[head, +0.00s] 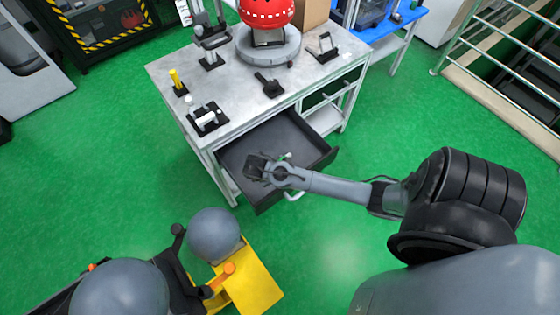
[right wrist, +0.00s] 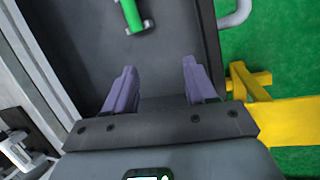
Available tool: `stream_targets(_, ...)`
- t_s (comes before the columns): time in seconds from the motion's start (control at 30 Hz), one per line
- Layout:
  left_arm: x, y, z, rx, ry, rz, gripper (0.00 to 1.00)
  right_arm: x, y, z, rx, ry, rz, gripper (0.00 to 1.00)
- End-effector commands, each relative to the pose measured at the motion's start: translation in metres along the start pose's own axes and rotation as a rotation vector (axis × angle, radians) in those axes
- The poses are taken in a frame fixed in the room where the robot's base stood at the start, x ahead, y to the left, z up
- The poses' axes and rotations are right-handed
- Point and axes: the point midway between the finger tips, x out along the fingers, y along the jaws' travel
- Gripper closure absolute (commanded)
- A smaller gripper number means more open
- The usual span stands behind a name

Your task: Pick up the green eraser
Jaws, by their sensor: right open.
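The green eraser (right wrist: 132,14) shows at the top edge of the right wrist view, a green bar with a whitish end, partly cut off by the frame. It lies on the dark floor of the open drawer (head: 235,152). In the head view it is mostly hidden or too small to make out clearly. My right gripper (head: 258,168) is over the front part of the drawer. In the right wrist view its two purple fingers (right wrist: 159,66) are wide apart with nothing between them, and the eraser is beyond the fingertips, slightly left. My left gripper is not in view.
The drawer sits under a grey workbench (head: 225,88) carrying several tools and a red dome (head: 266,12) on a round base. A drawer handle (right wrist: 238,12) stands at the right in the wrist view. A yellow platform (head: 250,282) is at the lower left. Green floor surrounds the bench.

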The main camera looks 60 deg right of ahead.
Motion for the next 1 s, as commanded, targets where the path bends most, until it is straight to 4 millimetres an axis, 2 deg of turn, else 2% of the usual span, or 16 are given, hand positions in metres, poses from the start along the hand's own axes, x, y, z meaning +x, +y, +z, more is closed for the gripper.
stream_targets(0.03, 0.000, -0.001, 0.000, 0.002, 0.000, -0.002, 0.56, 0.009, 0.015, 0.008, -0.036, -0.032, 0.002, 0.44)
stream_targets(0.1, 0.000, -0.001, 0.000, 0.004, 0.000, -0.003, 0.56, 0.017, 0.028, 0.017, -0.081, -0.065, -0.001, 0.44)
stream_targets(0.23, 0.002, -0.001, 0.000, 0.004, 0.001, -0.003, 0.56, 0.030, 0.041, 0.027, -0.127, -0.098, -0.006, 0.44)
stream_targets(0.5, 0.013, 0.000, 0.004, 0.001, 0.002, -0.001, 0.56, 0.067, 0.044, 0.033, -0.140, -0.106, -0.010, 0.44)
stream_targets(0.87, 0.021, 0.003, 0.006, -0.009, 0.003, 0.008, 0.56, 0.091, 0.044, 0.037, -0.139, -0.106, -0.010, 0.44)
stream_targets(1.0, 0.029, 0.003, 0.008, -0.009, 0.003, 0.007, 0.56, 0.110, 0.043, 0.040, -0.138, -0.106, -0.010, 0.44)
